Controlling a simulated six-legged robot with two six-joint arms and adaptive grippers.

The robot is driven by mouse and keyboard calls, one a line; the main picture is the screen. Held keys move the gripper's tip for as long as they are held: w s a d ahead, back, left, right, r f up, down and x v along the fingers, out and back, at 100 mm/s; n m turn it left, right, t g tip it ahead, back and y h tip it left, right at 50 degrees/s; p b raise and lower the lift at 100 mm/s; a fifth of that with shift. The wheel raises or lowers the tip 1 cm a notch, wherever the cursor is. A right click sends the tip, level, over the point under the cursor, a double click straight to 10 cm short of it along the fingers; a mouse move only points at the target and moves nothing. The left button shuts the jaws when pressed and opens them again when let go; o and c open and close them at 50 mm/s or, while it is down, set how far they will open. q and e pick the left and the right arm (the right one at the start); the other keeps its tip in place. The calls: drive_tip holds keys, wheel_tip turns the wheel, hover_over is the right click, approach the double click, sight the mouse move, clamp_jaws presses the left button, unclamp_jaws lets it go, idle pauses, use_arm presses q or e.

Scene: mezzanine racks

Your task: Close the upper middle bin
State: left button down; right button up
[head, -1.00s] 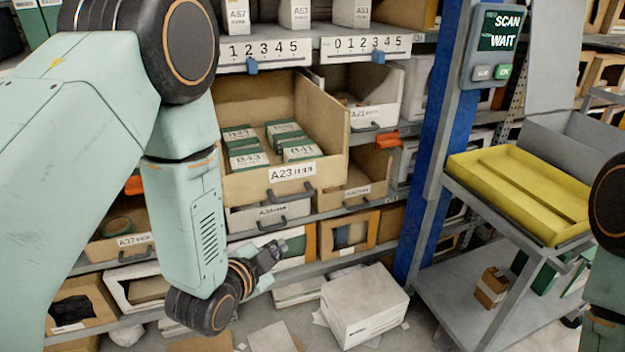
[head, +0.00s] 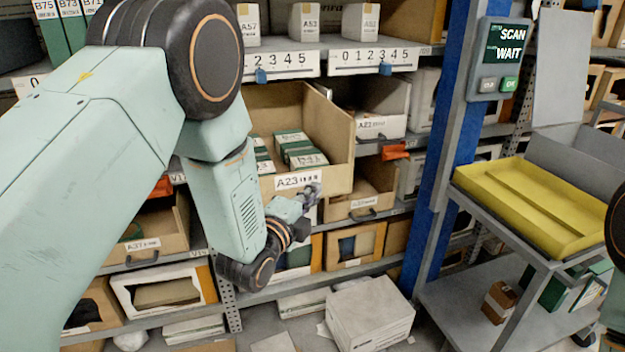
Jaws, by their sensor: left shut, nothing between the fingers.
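The upper middle bin (head: 336,149) is a tan open box labelled A23. It juts out from the rack, and several green-and-white boxes (head: 299,147) lie inside it. My left arm hides its left part. My left gripper (head: 311,192) is shut and empty, at the lower right of the bin's front, just below and right of the A23 label. It covers the handle area, and I cannot tell whether it touches the bin. My right gripper is out of view; only part of the right arm shows at the right edge.
A grey bin (head: 380,125) stands right of the tan bin, with a lower tan bin (head: 373,190) below. A blue post (head: 440,150) and a cart with a yellow tray (head: 525,205) stand to the right. A white carton (head: 370,318) lies on the floor.

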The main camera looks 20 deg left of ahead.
sight(320, 169)
use_arm(q)
drive_tip(key=w, duration=0.2)
drive_tip(key=w+a, duration=0.1)
drive_tip(key=w, duration=0.1)
drive_tip(key=shift+w+b, duration=0.4)
drive_tip(key=shift+w+a, duration=0.35)
drive_tip(key=shift+w, duration=0.25)
